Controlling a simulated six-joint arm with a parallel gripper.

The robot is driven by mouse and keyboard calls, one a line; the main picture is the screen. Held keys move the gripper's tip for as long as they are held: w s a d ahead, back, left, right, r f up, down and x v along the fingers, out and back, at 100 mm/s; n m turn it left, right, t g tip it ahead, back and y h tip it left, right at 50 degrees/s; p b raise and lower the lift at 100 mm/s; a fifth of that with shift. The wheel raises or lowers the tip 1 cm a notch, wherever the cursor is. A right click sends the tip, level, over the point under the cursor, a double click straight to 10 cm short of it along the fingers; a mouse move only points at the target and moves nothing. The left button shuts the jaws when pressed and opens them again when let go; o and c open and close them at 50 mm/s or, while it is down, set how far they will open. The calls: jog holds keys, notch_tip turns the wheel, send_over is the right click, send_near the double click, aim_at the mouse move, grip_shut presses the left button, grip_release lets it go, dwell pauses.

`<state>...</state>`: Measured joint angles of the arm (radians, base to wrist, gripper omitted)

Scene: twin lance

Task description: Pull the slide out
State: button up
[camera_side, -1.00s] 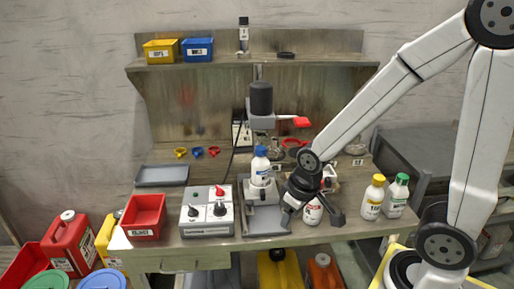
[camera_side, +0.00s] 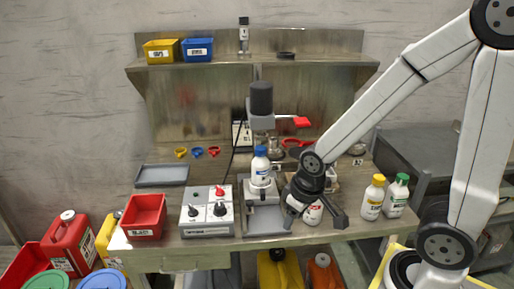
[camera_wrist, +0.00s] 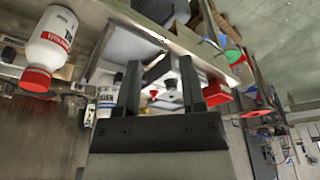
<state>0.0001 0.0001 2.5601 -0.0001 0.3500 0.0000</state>
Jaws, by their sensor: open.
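A bench machine (camera_side: 262,100) with a black motor top stands at mid-bench. At its base is a grey metal plate (camera_side: 266,222), which looks like the slide. A white bottle with a blue cap (camera_side: 260,170) stands upright in a holder above the plate's back. My gripper (camera_side: 316,218) is open just right of the plate, its fingers spread apart. In the wrist view the open jaws (camera_wrist: 160,78) hold nothing; a grey plate, probably the slide (camera_wrist: 125,42), shows beyond them. I cannot tell whether a finger touches the slide.
A knobbed control box (camera_side: 207,212) and red bin (camera_side: 145,216) are left. Yellow-capped (camera_side: 372,198) and green-capped bottles (camera_side: 396,196) stand right.

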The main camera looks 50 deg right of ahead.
jog(key=shift+o, duration=1.4)
jog(key=g, duration=0.3)
send_over(249, 201)
jog(key=shift+s+f, duration=0.1)
jog(key=shift+f, duration=0.7)
jog(key=shift+f, duration=0.2)
jog(key=shift+f, duration=3.7)
